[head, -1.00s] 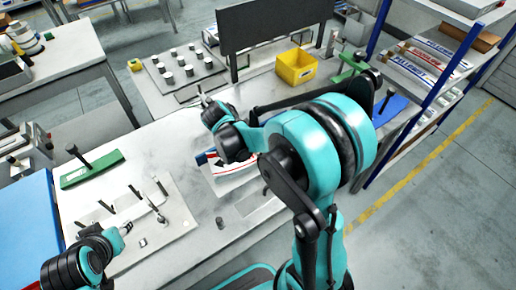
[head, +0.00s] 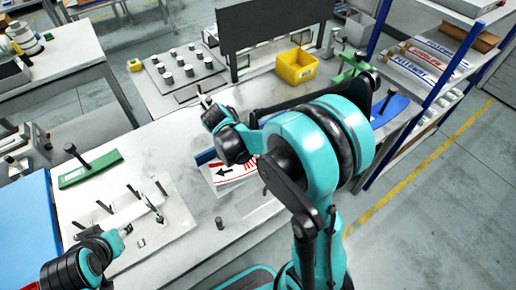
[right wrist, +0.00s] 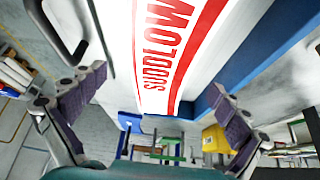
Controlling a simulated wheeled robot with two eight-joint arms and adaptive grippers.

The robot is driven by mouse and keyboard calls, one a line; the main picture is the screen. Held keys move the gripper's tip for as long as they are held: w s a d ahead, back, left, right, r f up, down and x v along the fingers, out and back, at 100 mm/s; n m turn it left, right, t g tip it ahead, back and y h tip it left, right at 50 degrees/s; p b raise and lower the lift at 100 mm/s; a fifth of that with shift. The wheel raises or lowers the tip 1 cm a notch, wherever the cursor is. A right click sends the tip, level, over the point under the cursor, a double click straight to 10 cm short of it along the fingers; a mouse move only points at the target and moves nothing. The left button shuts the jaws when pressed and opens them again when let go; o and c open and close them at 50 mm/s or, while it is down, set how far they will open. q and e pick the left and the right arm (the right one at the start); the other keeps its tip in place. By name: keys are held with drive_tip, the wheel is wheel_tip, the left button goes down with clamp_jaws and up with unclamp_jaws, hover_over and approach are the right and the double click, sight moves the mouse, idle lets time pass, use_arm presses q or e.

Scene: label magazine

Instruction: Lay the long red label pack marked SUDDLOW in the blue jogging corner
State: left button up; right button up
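In the right wrist view the long white label pack (right wrist: 160,60) with red stripes and red SUDDLOW lettering runs lengthwise between the spread fingers of my right gripper (right wrist: 158,88). The fingers look apart, with gaps beside the pack. A blue bar (right wrist: 245,68), apparently the jogging corner's wall, runs along its right.
A yellow bin (head: 297,68) stands at the back of the bench. Other label packs (head: 425,58) lie on the blue-posted shelf at the right. A green block with a black handle (head: 90,168) and a pale board with pegs (head: 178,205) occupy the left.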

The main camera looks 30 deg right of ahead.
drive_tip(key=shift+r, duration=0.1)
drive_tip(key=shift+r+p, duration=0.35)
drive_tip(key=shift+p, duration=0.05)
drive_tip(key=p+v, duration=0.3)
drive_tip(key=v, duration=0.9)
drive_tip(key=s+a+r+n+t+y, duration=0.1)
drive_tip(key=s+a+n+t+y, duration=0.1)
drive_tip(key=s+n, duration=0.3)
drive_tip(key=s+a+r+n+t+y, duration=0.1)
drive_tip(key=s+n+t+y, duration=0.3)
drive_tip(key=n, duration=0.9)
drive_tip(key=shift+s+a+r+t, duration=0.15)
drive_tip(key=shift+s+a+t, duration=0.45)
drive_tip(key=shift+s+a, duration=0.35)
drive_tip(key=shift+d, duration=0.15)
wheel_tip(320, 180, down, 8)
drive_tip(key=b, duration=0.7)
drive_tip(key=shift+b, duration=0.3)
